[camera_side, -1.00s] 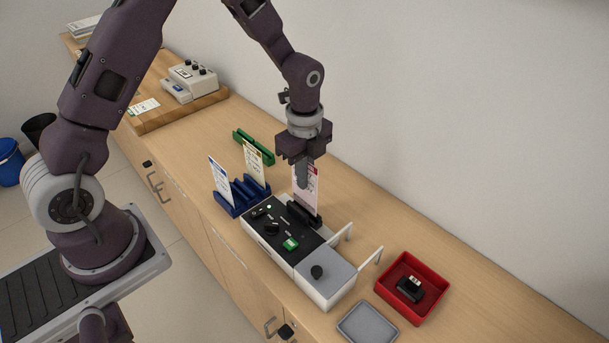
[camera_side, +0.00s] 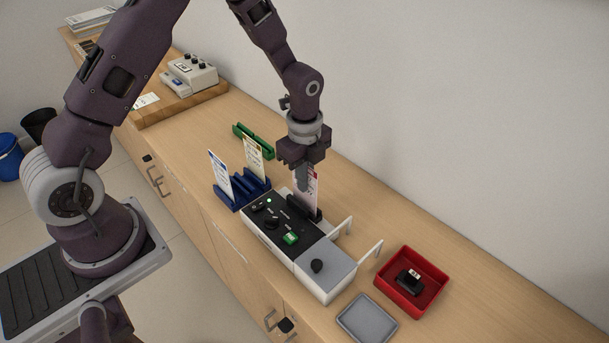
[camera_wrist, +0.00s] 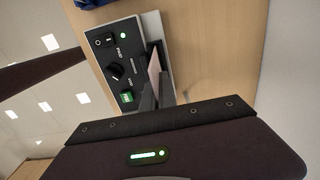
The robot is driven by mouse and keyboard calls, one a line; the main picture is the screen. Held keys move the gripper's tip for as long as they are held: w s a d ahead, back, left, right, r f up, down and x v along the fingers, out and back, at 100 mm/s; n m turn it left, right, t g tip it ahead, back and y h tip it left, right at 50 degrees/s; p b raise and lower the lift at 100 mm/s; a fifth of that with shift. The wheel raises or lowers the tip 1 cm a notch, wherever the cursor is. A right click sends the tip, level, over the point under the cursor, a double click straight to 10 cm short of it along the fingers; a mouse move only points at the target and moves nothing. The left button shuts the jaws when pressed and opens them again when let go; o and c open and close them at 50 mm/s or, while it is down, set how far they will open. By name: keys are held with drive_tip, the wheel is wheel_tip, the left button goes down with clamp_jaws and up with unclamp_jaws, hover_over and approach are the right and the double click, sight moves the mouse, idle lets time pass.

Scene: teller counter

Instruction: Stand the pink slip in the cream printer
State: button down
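The pink slip (camera_side: 313,190) is upright, its lower edge hidden in the black slot holder (camera_side: 318,213) at the back of the cream printer (camera_side: 325,288). My gripper (camera_side: 301,186) is right above that holder, its fingers shut on the slip and covering part of its face. In the wrist view the slip (camera_wrist: 154,67) is between the grey fingers (camera_wrist: 157,92), beside the printer's black panel (camera_wrist: 115,70). Whether the slip touches the bottom of the slot cannot be seen.
A blue rack (camera_side: 232,196) with two upright slips stands left of the printer, with a green holder (camera_side: 252,141) behind. A red tray (camera_side: 432,295) with a black stamp and a grey tray (camera_side: 367,320) are at the right. White wire supports (camera_side: 368,250) stick up behind the printer.

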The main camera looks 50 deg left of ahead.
drive_tip(key=shift+f, duration=0.45)
drive_tip(key=c, duration=1.6)
unclamp_jaws()
drive_tip(key=shift+r, duration=3.55)
